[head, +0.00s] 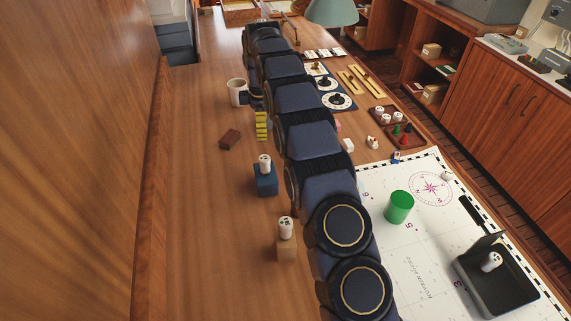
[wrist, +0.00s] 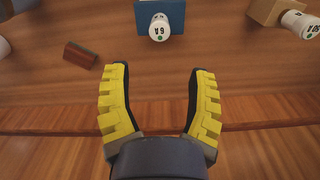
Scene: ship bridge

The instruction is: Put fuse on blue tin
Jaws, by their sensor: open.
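A white fuse-like cylinder (head: 265,160) stands upright on a blue block-like thing (head: 267,185), perhaps the blue tin. In the wrist view the cylinder (wrist: 160,29) shows the mark 6 A, above the blue thing (wrist: 147,17). A similar cylinder (head: 286,227) stands on a tan block (head: 287,252), and another (head: 491,261) is in a dark open box (head: 497,293). My gripper (wrist: 158,70) is open and empty, apart from the blue thing. In the head view one yellow finger shows left of my arm; the rest is hidden.
A red-brown block (head: 230,139) and a white mug (head: 237,92) are on the left of the table. A green cylinder (head: 399,207) stands on the chart (head: 392,266) at right. Trays with small pieces lie beyond. The table's left strip is clear beside the wooden wall.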

